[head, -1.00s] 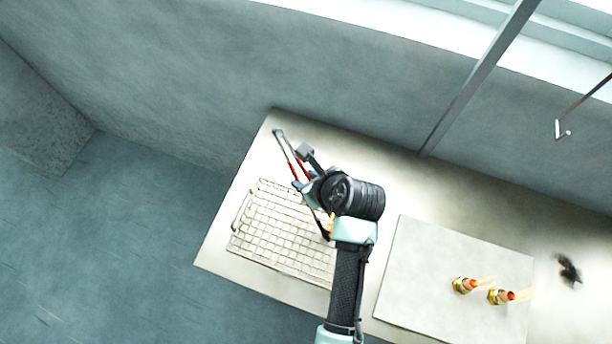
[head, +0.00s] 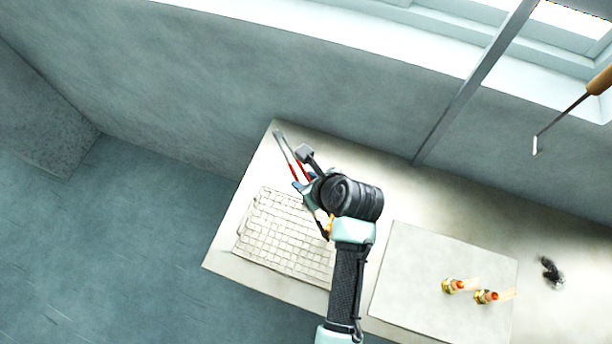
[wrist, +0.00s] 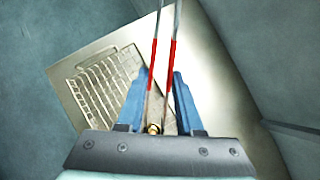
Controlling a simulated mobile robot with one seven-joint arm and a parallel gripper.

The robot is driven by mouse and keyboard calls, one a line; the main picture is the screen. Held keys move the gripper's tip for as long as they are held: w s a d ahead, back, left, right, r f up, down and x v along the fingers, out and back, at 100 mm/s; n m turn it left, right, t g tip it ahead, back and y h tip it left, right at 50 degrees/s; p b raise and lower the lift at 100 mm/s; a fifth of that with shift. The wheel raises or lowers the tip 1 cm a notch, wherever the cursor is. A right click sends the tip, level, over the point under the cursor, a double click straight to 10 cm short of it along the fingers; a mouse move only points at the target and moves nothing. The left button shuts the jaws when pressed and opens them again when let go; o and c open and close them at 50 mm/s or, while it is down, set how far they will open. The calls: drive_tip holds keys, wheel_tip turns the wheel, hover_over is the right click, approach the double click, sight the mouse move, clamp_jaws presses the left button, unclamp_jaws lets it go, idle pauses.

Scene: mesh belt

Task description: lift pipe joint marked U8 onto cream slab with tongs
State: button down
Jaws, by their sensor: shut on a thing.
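My gripper (head: 301,184) is shut on the tongs (head: 283,143), around their red grips; the tongs also show in the wrist view (wrist: 174,52) between my blue fingers (wrist: 162,92). The tongs' lower end is by the right side of the wire mesh (head: 262,240). A small brass and orange piece (head: 329,222) shows there, partly hidden by my arm; brass also shows in the wrist view (wrist: 153,129). I cannot tell whether the tongs grip it. The cream slab (head: 400,270) bears two brass pipe joints with orange ends (head: 455,286) (head: 488,296). No marking is readable.
The pale bench (head: 222,258) runs along a grey wall. A small dark object (head: 551,271) lies right of the slab. A wooden-handled tool (head: 600,80) shows at the upper right. A grey post (head: 470,90) stands behind the bench.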

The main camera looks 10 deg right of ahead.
wheel_tip(320, 180, up, 7)
drive_tip(key=p, duration=0.2)
idle(0.3)
drive_tip(key=shift+d, duration=0.1)
